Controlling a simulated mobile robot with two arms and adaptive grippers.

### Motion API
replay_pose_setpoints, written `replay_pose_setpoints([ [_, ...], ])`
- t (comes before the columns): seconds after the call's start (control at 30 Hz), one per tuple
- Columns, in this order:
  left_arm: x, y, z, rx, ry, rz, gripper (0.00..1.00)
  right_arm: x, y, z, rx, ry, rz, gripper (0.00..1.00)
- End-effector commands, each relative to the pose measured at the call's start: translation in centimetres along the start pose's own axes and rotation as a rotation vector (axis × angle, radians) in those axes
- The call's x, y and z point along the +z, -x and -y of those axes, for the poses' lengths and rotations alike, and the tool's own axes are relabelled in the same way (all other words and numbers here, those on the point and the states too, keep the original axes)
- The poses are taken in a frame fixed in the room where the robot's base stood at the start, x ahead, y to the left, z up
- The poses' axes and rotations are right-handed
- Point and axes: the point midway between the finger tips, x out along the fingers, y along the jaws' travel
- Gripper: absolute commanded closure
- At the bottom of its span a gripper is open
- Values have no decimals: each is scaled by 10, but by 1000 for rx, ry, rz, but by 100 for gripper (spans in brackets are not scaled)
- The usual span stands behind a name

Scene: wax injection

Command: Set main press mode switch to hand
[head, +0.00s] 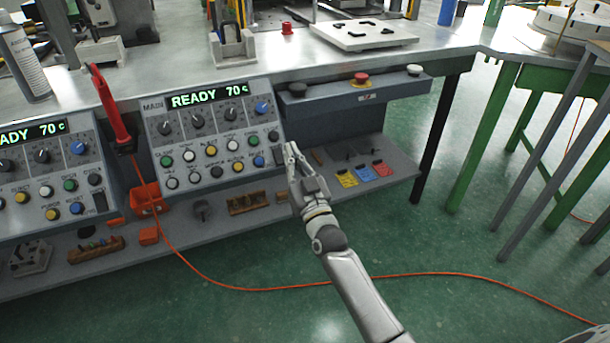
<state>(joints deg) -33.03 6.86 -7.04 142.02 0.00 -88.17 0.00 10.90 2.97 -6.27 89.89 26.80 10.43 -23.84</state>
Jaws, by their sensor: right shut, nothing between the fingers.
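The main press panel (152,118) stands in the middle, marked MAIN, with a green display (208,95) reading READY 70 c. Its upper row has several black knobs (198,119) and a blue knob (262,108). Rows of coloured buttons (211,150) sit below. A dark rocker (278,156) is at the lower right corner. The knob labels are too small to read, so I cannot tell which one is the mode switch. My right gripper (289,148) is shut and empty, just right of the panel's lower right corner. My left gripper is out of view.
A second panel (85,150) stands at the left, with a red-handled tool (110,108) between the panels. A grey box with a red emergency button (361,78) is at the right. The lower shelf (240,218) holds small parts. An orange cable (400,276) crosses the floor.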

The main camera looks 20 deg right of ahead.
Motion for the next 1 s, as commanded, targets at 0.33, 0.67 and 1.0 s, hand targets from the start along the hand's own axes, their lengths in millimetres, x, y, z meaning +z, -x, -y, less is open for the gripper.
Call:
replay_pose_setpoints([
  [0.33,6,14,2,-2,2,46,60,-16,56,0,0,0,1,100],
  [0.67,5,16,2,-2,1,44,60,-20,74,0,0,-1,-1,100],
  [1.0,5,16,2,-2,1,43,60,-20,73,0,0,-1,-1,100],
])
